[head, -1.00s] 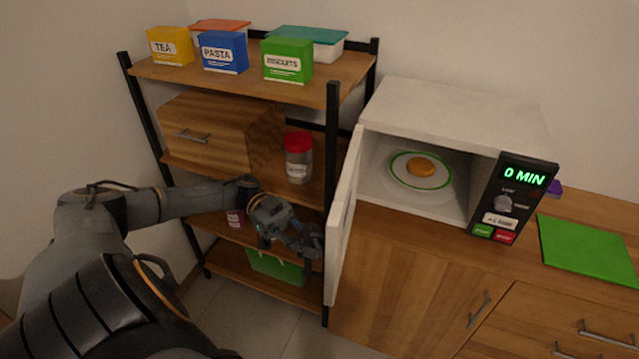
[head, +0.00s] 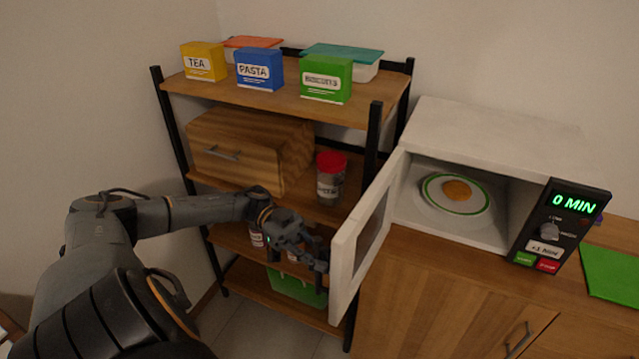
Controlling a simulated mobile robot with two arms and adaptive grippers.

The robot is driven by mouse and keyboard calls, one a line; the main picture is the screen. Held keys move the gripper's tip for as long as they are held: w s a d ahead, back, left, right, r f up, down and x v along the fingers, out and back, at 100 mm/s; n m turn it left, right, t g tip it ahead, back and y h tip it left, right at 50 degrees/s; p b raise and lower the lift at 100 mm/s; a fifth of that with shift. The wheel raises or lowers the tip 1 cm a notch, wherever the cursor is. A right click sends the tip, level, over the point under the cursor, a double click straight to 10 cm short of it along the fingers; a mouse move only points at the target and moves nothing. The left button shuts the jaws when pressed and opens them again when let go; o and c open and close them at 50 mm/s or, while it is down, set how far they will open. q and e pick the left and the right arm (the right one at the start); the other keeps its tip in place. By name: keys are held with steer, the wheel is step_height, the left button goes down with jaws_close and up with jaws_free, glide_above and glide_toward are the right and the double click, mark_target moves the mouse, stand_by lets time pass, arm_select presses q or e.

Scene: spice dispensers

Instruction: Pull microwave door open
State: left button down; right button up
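The white microwave (head: 490,130) stands on the wooden counter at the right. Its door (head: 361,240) is swung wide open on its left side and points toward me. Inside lies a plate (head: 434,203) with a green ring and a round yellow-brown food piece (head: 457,190) on it. The control panel (head: 556,229) reads 0 MIN. My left gripper (head: 316,258) is just left of the door's outer face, in front of the shelf. No object shows in it; its fingers are small and dark, so their opening is hard to judge. My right gripper is not in view.
A shelf (head: 279,97) at the left holds tea, pasta and biscuits boxes, lidded containers, a wooden box (head: 240,150) and a red-lidded jar (head: 330,178). A green mat (head: 612,272) lies right of the microwave. Cabinet fronts (head: 440,315) are below the counter.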

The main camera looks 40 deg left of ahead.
arm_select(q)
steer(key=c, duration=1.6)
jaws_free()
steer(key=shift+w, duration=0.15)
steer(key=shift+c, duration=0.2)
steer(key=a, duration=1.2)
steer(key=shift+w, duration=0.15)
